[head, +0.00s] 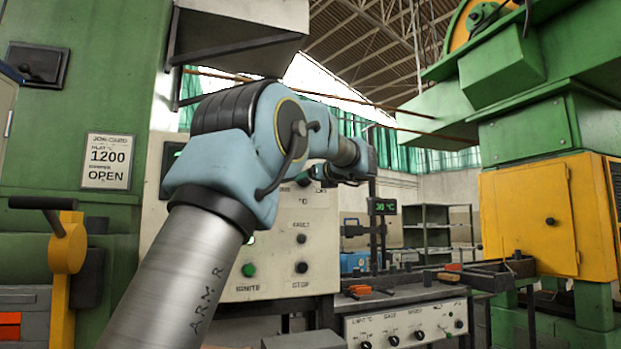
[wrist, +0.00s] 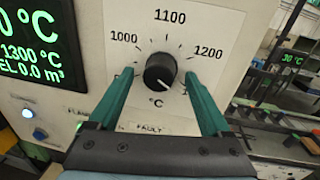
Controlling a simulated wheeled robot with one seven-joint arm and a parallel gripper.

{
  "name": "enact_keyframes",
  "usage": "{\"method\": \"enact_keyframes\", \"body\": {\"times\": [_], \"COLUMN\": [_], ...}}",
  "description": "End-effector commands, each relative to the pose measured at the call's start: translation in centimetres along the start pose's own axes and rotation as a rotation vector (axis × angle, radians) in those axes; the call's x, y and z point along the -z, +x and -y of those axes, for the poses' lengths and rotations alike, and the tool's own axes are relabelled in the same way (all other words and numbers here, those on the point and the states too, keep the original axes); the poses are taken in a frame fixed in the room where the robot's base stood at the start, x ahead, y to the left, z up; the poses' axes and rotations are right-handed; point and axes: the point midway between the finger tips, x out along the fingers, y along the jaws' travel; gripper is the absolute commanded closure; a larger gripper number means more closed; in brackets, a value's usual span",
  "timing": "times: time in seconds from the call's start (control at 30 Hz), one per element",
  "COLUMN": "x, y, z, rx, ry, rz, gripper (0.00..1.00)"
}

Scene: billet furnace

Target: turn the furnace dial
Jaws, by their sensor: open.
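The furnace dial (wrist: 160,70) is a round black knob on a white scale plate in the wrist view. Its white mark points to the lower right, below the 1200 label. The scale shows 1000, 1100 and 1200; the end labels are partly covered by my fingers. My gripper (wrist: 159,78) is open, with one teal finger to the left of the dial and one to the right. I cannot tell whether either finger touches it. The control panel (head: 270,262) shows below the arm.
A job card (head: 108,162) on the green furnace reads 1200 and OPEN. A display (wrist: 35,45) left of the dial shows 1300 °C. Ignite (head: 248,270) and stop (head: 301,267) buttons sit low on the panel. A workbench with tools (head: 400,290) stands to the right.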

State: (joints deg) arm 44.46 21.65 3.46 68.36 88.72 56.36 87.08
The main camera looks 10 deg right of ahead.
Motion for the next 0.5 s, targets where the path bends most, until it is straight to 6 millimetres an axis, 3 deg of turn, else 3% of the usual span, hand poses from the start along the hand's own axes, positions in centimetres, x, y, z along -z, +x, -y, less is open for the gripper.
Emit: {"method": "enact_keyframes", "body": {"times": [0.07, 0.5], "x": [0.01, 0.00], "y": [-0.03, -0.05], "z": [0.01, 0.01], "rx": [0.000, 0.000], "ry": [0.000, 0.000], "rz": [0.000, 0.000], "gripper": [0.18, 0.66]}}
